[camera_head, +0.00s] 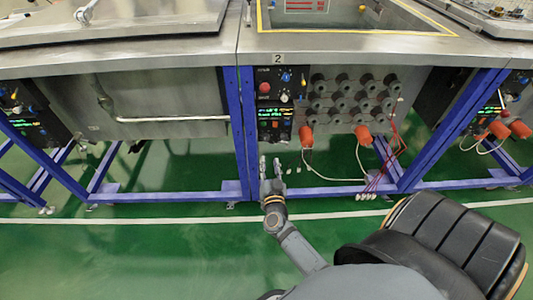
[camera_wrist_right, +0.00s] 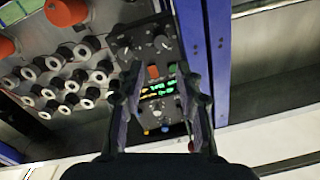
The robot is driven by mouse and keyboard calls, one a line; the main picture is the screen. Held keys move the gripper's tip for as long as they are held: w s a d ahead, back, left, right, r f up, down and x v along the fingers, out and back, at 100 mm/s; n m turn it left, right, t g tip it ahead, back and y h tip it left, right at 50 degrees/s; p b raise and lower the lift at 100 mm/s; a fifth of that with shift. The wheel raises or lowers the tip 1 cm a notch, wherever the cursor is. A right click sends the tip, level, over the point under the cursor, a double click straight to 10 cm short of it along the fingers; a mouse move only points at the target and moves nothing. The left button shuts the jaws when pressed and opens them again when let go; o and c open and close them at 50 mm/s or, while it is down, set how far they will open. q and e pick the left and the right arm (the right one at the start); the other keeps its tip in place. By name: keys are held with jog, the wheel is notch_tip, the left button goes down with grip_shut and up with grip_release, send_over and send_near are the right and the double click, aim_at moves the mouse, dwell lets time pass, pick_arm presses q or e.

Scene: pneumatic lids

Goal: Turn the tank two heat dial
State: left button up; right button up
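The tank two control panel (camera_head: 261,100) is on the blue post under the "2" label (camera_head: 278,58). It has a red button (camera_head: 265,87), a blue knob (camera_head: 286,76), a pale knob (camera_head: 284,98) and a lit display (camera_head: 270,123). I cannot tell which knob is the heat dial. My right gripper (camera_head: 271,162) is open and empty, below the panel in the head view. My left gripper is out of view.
Right of the panel are several black-and-white ports (camera_head: 342,95) and orange plugs (camera_head: 306,135) with hanging cables. A blue frame rail (camera_head: 330,190) runs low across the front. Green floor in front is clear at left.

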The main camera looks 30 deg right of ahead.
aim_at(266, 140)
jog(key=b+x, duration=0.1)
jog(key=x, duration=0.9)
jog(key=shift+a+b, duration=0.15)
jog(key=shift+b, duration=0.25)
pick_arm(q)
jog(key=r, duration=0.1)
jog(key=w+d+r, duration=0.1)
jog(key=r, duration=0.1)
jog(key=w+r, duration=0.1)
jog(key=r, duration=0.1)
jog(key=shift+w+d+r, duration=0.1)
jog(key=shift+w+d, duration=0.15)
pick_arm(e)
jog(key=shift+w, duration=0.35)
grip_shut()
